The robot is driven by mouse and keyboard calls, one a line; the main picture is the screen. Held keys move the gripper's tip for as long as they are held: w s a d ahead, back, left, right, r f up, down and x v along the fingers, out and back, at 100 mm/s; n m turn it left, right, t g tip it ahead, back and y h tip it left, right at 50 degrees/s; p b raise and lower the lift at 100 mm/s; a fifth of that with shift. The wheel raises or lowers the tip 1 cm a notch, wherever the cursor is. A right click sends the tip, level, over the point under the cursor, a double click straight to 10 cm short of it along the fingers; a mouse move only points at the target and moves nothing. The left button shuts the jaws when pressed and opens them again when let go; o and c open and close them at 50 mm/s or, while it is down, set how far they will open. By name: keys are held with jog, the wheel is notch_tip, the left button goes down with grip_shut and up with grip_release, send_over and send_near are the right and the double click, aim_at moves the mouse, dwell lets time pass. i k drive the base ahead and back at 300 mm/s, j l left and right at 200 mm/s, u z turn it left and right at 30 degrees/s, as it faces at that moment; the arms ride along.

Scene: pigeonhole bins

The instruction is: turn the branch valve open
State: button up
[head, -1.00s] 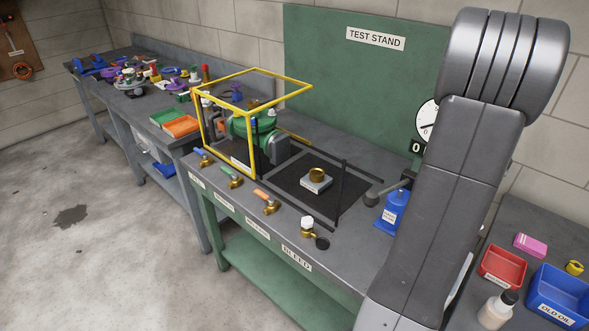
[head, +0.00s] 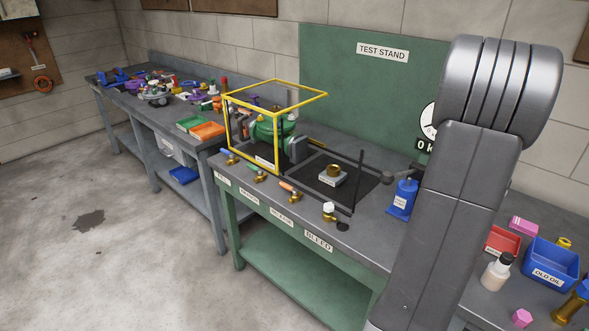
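Several small brass valves line the front edge of the green test stand bench (head: 300,218). One has a blue handle (head: 230,155), one a green handle (head: 258,172), one an orange handle (head: 290,188), and one a white knob (head: 329,208) above the BLEED label (head: 318,241). My arm stands at the right, in front of the bench's right part. My gripper is out of view.
A yellow frame (head: 277,150) encloses a green pump (head: 270,130) behind the valves. Blue OLD OIL bin (head: 551,262) is at right.

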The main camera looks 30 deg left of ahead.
aim_at(252, 167)
jog(key=j+z, duration=0.1)
jog(key=j, duration=0.65)
jog(key=j+z, duration=0.1)
jog(key=j, duration=0.65)
jog(key=k+j+z, duration=0.1)
jog(key=j, duration=0.65)
jog(key=j+z, duration=0.1)
jog(key=j, duration=0.65)
jog(key=k+j+z, duration=0.1)
jog(key=j, duration=1)
jog(key=i, duration=0.7)
jog(key=j+u, duration=0.25)
jog(key=u, duration=0.25)
